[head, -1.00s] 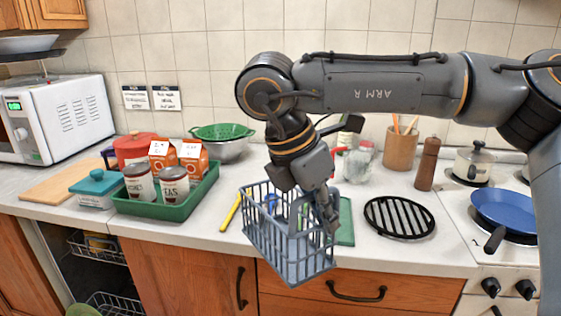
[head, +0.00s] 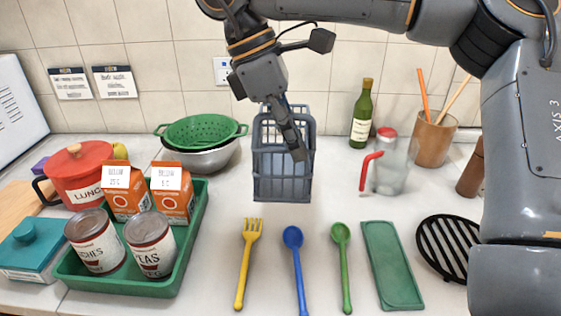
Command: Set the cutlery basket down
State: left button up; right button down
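The cutlery basket (head: 283,188), a blue-grey openwork basket, is upright in the middle of the head view, in front of the tiled wall. My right gripper (head: 295,146) points down at it, with a dark finger over its near side. The gripper looks shut on the basket's wall; the far finger is hidden. I cannot tell whether the basket's bottom touches the counter (head: 205,285). The basket looks empty. My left gripper is not in view.
A yellow fork (head: 246,265), a blue spoon (head: 295,262), a green spoon (head: 343,262) and a green case (head: 391,265) lie in front. A green tray (head: 190,240) and colander (head: 200,131) are left. A jug (head: 392,170), bottle (head: 361,118) and black trivet (head: 447,247) are right.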

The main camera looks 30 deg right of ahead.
jog(key=w+d+p, duration=0.1)
jog(key=p, duration=0.3)
jog(key=w+d+f+p, duration=0.1)
jog(key=w+p, duration=0.1)
jog(key=p, duration=0.2)
jog(key=w+d+p, duration=0.1)
jog(key=d+p, duration=0.1)
jog(key=p, duration=0.2)
jog(key=shift+w+f, duration=0.15)
jog(key=shift+f, duration=0.25)
jog(key=w+d+f, duration=0.1)
jog(key=f, duration=0.1)
jog(key=w+d+f, duration=0.1)
jog(key=w+f, duration=0.1)
jog(key=w+d+f+b, duration=0.1)
jog(key=w+d+f, duration=0.1)
jog(key=f, duration=0.1)
jog(key=shift+w, duration=0.15)
jog(key=shift+w+d+f, duration=0.2)
jog(key=shift+w+f, duration=0.05)
jog(key=shift+f, duration=0.2)
jog(key=shift+d+f, duration=0.1)
jog(key=shift+f, duration=1.45)
jog(key=c, duration=1.5)
grip_release()
